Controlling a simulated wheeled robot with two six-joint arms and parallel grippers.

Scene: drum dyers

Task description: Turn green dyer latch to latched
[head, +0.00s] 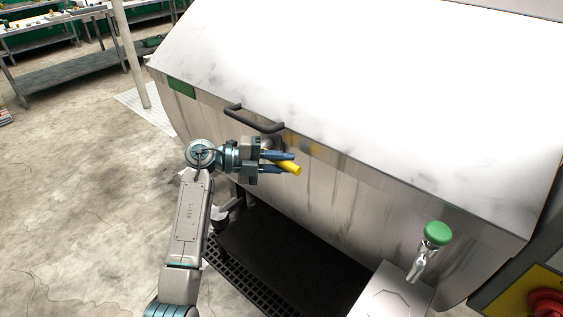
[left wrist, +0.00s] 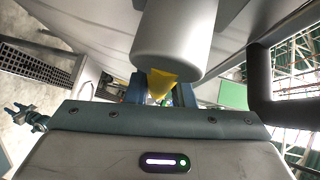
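The dyer is a large steel drum housing with a pale lid (head: 350,70) and a green plate (head: 182,88) at its left front. A yellow latch handle (head: 290,168) sticks out at the dyer's front, below the black lid handle. My left gripper (head: 280,163) is at it, with a blue finger on either side of the yellow piece. In the left wrist view the yellow tip (left wrist: 161,84) shows between the fingertips (left wrist: 161,98), partly behind a grey cylinder (left wrist: 175,40). Whether the fingers press on it is unclear.
The black lid handle (head: 255,118) is just above my left gripper. A green knob (head: 437,233) on a metal stem stands at lower right, near a red button (head: 546,303) on yellow. A dark grate lies below the dyer.

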